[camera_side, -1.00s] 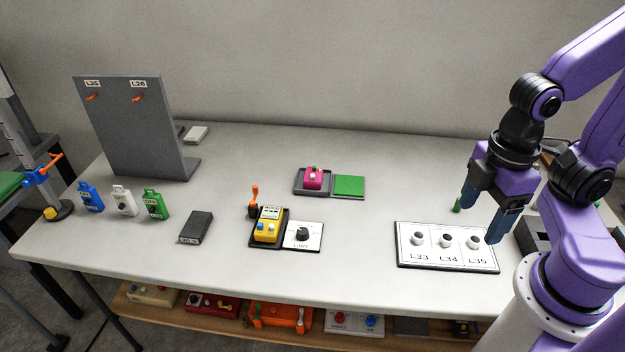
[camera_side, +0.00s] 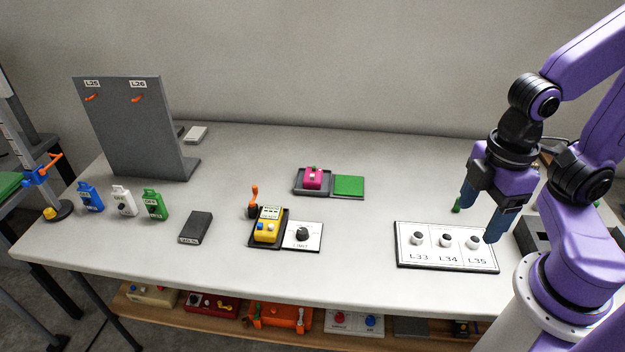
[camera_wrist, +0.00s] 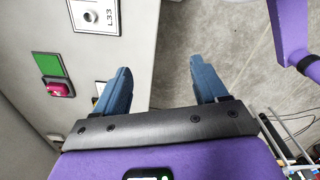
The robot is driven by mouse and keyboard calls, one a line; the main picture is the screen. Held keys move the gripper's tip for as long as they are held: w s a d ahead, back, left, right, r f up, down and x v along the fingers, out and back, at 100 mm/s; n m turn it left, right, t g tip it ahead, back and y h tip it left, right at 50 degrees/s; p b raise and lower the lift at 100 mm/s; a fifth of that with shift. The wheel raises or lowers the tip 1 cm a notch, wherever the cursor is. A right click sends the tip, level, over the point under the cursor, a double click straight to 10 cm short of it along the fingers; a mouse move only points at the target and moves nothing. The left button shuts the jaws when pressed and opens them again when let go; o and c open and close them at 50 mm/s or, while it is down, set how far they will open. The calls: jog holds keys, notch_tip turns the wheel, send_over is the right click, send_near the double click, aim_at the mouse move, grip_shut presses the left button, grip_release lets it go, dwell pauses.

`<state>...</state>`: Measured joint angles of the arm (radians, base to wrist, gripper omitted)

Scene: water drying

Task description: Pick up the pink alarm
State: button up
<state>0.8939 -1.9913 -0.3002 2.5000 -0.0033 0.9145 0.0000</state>
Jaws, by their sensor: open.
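The pink alarm (camera_side: 313,178) is a small pink block with a small knob on top. It sits in a dark grey tray (camera_side: 299,190) near the back middle of the table, beside a green square (camera_side: 348,186). In the wrist view the pink alarm (camera_wrist: 60,89) shows at the left, below the green square (camera_wrist: 48,64). My gripper (camera_side: 480,218) is open and empty, above the table at the right near the L35 end of the white panel. In the wrist view its two blue fingers (camera_wrist: 158,84) stand wide apart with nothing between them.
A white panel with several knobs (camera_side: 447,258) lies below my gripper. A yellow device (camera_side: 268,225) and a white dial plate (camera_side: 303,237) sit mid-table. A grey upright board (camera_side: 130,130) and blue, white and green tags stand left. The table between alarm and panel is clear.

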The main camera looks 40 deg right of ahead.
jog(key=w+a+f+n+t+h, duration=0.1)
jog(key=w+f+n+t+h, duration=0.15)
jog(key=w, duration=0.65)
jog(key=w+a+f+n+t+h, duration=0.1)
jog(key=w+a+f+n+h, duration=0.15)
jog(key=w, duration=0.65)
jog(key=w+a+f+n+t+h, duration=0.1)
jog(key=w+f+h, duration=0.2)
jog(key=w, duration=0.6)
jog(key=n+t+h, duration=0.2)
jog(key=n+t, duration=0.3)
jog(key=n, duration=0.3)
send_near(312, 178)
jog(key=x, duration=1.3)
jog(key=shift+f, duration=0.15)
jog(key=c, duration=0.9)
